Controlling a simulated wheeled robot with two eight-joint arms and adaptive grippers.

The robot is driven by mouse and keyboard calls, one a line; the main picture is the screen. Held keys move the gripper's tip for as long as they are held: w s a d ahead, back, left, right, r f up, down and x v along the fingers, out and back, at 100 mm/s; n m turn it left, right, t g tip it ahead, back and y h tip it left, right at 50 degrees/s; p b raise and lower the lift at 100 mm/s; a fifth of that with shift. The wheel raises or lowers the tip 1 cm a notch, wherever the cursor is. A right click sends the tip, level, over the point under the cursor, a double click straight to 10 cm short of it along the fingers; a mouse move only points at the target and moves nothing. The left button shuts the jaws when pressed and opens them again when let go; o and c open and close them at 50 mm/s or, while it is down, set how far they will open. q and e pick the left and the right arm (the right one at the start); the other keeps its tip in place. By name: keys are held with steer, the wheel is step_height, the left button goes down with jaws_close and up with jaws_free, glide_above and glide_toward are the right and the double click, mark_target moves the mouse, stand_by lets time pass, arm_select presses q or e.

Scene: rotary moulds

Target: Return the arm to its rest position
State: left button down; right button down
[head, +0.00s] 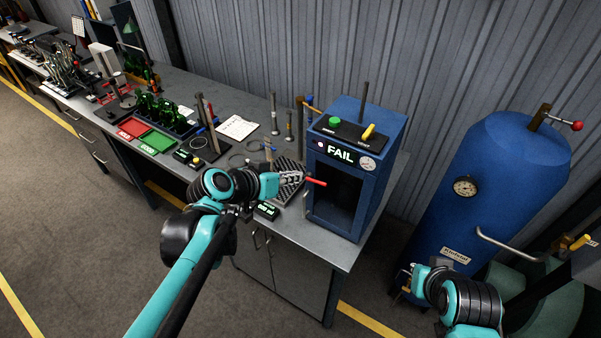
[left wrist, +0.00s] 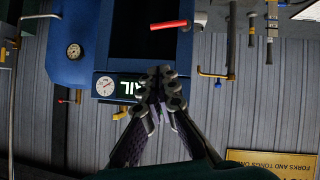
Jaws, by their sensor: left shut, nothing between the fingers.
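My left arm reaches in from the lower left in the head view.
The box display (head: 341,153) reads FAIL. The bench (head: 345,257) carries green bottles (head: 152,105), red and green trays and tools. A blue tank (head: 505,165) stands at the right with a protruding pipe. The floor at the lower left is clear.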

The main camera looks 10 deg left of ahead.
arm_select(q)
steer(key=shift+d, duration=0.1)
steer(key=shift+s+r, duration=0.1)
stand_by(0.3)
steer(key=s+a+f+g+y+b, duration=0.1)
steer(key=s+f+y+b, duration=0.1)
steer(key=s+f+b, duration=0.3)
steer(key=s+a+f+n+g+y+b, duration=0.1)
steer(key=s+f+b, duration=0.3)
steer(key=f, duration=0.7)
steer(key=s+a+f+n+y+b, duration=0.1)
steer(key=s+a+f+y+b, duration=0.1)
steer(key=s+f+b, duration=0.3)
step_height(320, 180, down, 3)
steer(key=b, duration=0.3)
steer(key=shift+s+g+y, duration=0.3)
steer(key=shift+g+y, duration=0.1)
steer(key=shift+f, duration=0.1)
